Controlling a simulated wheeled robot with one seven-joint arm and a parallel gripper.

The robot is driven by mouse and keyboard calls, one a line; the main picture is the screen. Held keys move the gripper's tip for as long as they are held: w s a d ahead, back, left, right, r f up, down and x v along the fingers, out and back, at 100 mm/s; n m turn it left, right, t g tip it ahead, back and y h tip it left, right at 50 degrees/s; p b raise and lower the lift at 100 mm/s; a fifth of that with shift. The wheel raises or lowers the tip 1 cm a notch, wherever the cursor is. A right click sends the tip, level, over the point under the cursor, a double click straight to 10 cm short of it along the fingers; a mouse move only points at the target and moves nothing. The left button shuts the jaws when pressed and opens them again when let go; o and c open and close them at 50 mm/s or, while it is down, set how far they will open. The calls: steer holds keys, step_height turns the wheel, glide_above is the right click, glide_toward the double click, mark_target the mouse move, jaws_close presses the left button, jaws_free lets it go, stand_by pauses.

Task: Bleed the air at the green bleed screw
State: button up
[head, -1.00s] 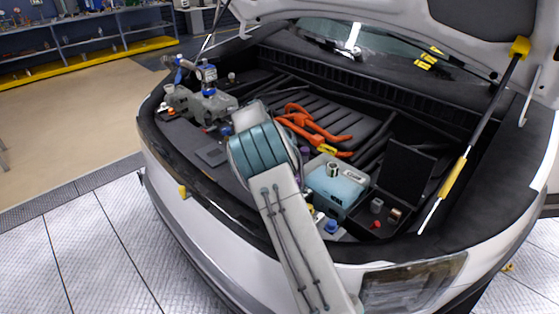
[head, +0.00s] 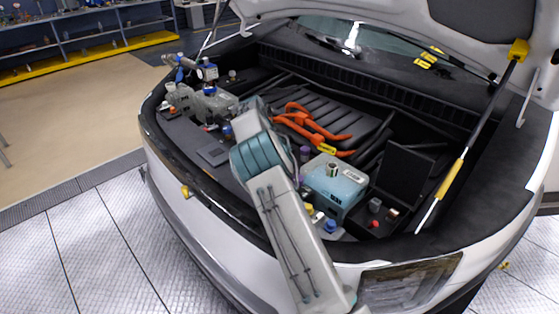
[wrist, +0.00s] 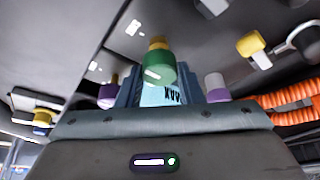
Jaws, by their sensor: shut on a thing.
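The green bleed screw (wrist: 160,58) shows in the middle of the wrist view, a green knob with a brass-coloured end. My gripper (wrist: 159,80) is shut on it, with the blue-grey fingers at either side and my wrist body below. A teal surface with dark lettering shows between the fingers behind the knob. In the head view my own arm reaches into the open car bay and hides the gripper and the green screw.
Purple caps stand left (wrist: 108,95) and right (wrist: 216,90) of the gripper. A yellow cap (wrist: 254,48) and orange hose (wrist: 288,96) are to the right.

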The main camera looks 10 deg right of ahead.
steer(key=o, duration=1)
steer(key=shift+c, duration=0.2)
steer(key=p+v, duration=0.1)
steer(key=v, duration=1.3)
steer(key=shift+f, duration=0.1)
steer(key=shift+s, duration=0.1)
